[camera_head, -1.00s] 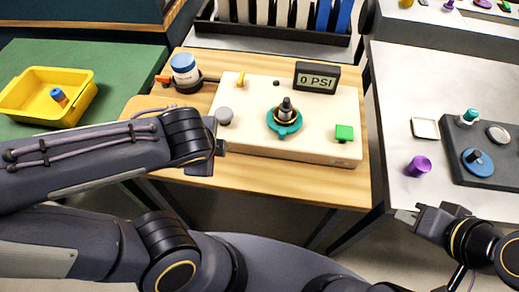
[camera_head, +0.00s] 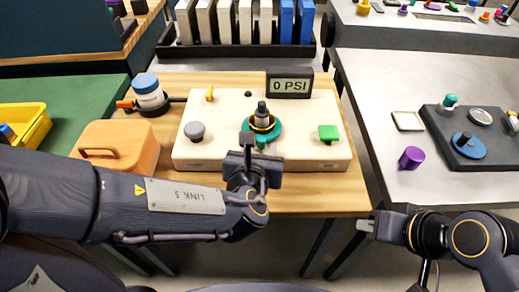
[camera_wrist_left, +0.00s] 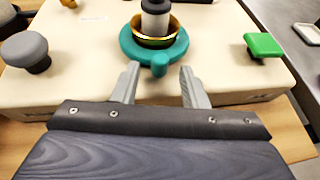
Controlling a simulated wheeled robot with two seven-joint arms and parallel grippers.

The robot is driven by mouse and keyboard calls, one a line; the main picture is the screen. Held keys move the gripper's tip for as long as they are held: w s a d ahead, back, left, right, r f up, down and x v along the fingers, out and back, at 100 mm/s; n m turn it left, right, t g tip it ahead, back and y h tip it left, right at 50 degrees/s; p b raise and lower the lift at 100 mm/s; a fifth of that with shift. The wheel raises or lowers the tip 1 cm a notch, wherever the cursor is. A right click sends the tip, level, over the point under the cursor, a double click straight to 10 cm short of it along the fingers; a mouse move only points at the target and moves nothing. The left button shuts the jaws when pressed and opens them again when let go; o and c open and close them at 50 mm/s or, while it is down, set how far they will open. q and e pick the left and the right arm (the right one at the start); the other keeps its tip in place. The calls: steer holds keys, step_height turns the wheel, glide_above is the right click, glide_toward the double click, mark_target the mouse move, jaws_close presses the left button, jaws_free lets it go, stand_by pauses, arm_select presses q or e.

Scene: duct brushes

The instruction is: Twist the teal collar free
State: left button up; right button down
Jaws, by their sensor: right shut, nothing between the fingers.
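The teal collar (camera_head: 273,130) sits flat on the cream box (camera_head: 225,110), around a gold ring and a dark and grey upright stem (camera_head: 262,113). In the left wrist view the collar (camera_wrist_left: 135,47) shows a small tab (camera_wrist_left: 159,66) pointing toward me. My left gripper (camera_head: 252,142) is just in front of the collar. In the left wrist view its two fingers (camera_wrist_left: 157,82) are apart, one on each side of the tab, with no visible contact. My right gripper (camera_head: 370,223) is shut and empty near the front right, well away from the box.
A grey knob (camera_head: 194,131) and a green square knob (camera_head: 328,133) flank the collar on the box. A display (camera_head: 290,83) behind reads 0 PSI. A purple cylinder (camera_head: 411,157) stands on the right table.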

arm_select(q)
steer(key=shift+w+d+f, duration=0.1)
steer(key=shift+w+f, duration=0.15)
steer(key=shift+w, duration=0.3)
steer(key=shift+c, duration=0.2)
jaws_close()
